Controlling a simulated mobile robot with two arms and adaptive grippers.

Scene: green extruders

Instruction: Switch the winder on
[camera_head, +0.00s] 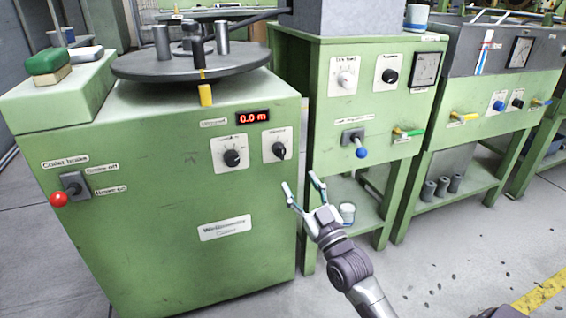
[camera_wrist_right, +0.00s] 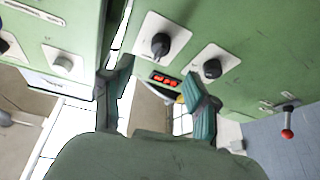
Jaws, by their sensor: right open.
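The green winder cabinet (camera_head: 150,200) stands at left in the head view, with a grey turntable (camera_head: 190,62) on top. Its front has a red display (camera_head: 253,116) reading 0.0 m, a left black knob (camera_head: 232,157) and a right black knob (camera_head: 279,150); their labels are too small to read. A brake lever with a red ball (camera_head: 59,199) is at the left. My right gripper (camera_head: 301,184) is open and empty, below and right of the right knob. In the right wrist view its fingers (camera_wrist_right: 160,95) are apart near the display (camera_wrist_right: 165,79) and knobs (camera_wrist_right: 160,45). My left gripper is not seen.
A second green machine (camera_head: 335,110) stands close to the right, with a blue-ball lever (camera_head: 361,153), knobs and a green-handled valve (camera_head: 408,132). A white cup (camera_head: 347,212) sits on its lower shelf. Another green bench (camera_head: 470,160) stands further right. The front floor is open.

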